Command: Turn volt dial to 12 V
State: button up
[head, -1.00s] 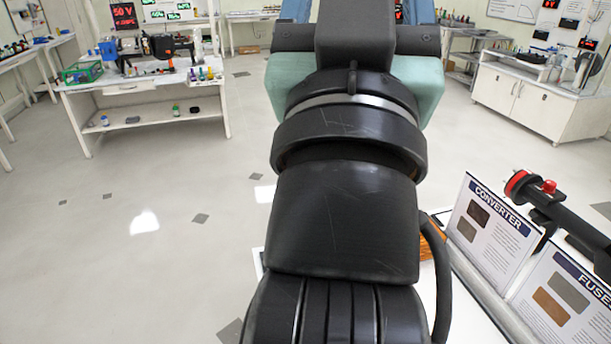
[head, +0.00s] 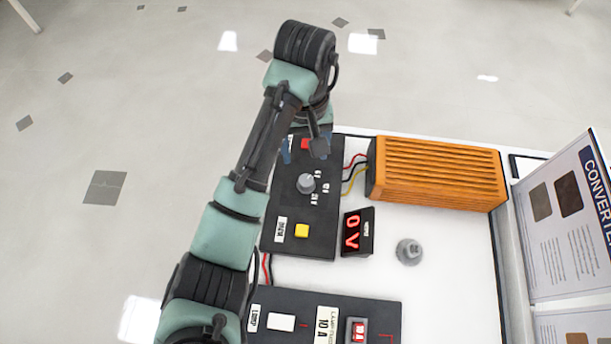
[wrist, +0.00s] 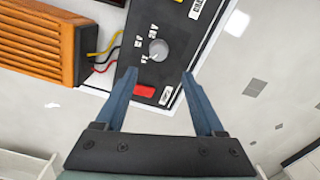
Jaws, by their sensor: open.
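The volt dial (head: 306,183) is a round grey knob on a black panel (head: 284,205), with small white labels around one side, too small to read surely. A display (head: 357,231) beside the panel reads 0 V in red. My gripper (wrist: 159,74) is open and empty, its two blue fingers apart. In the wrist view the dial (wrist: 158,49) shows just beyond the gap between the fingertips, and a red button (wrist: 145,90) shows between the fingers. In the head view my gripper is partly hidden by my arm, at the panel's far end.
A yellow button (head: 301,230) is at the panel's near end. An orange ribbed box (head: 437,174) is wired to the panel. A grey knob-like piece (head: 409,251) stands on the white table. Another black panel (head: 325,310) lies nearer. A CONVERTER sign (head: 560,215) stands at right.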

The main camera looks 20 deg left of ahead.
aim_at(306, 179)
notch_tip(306, 179, down, 11)
jog(key=b, duration=0.2)
jog(key=shift+w+r+b, duration=0.1)
jog(key=shift+w+b, duration=0.05)
jog(key=shift+b, duration=0.25)
grip_shut()
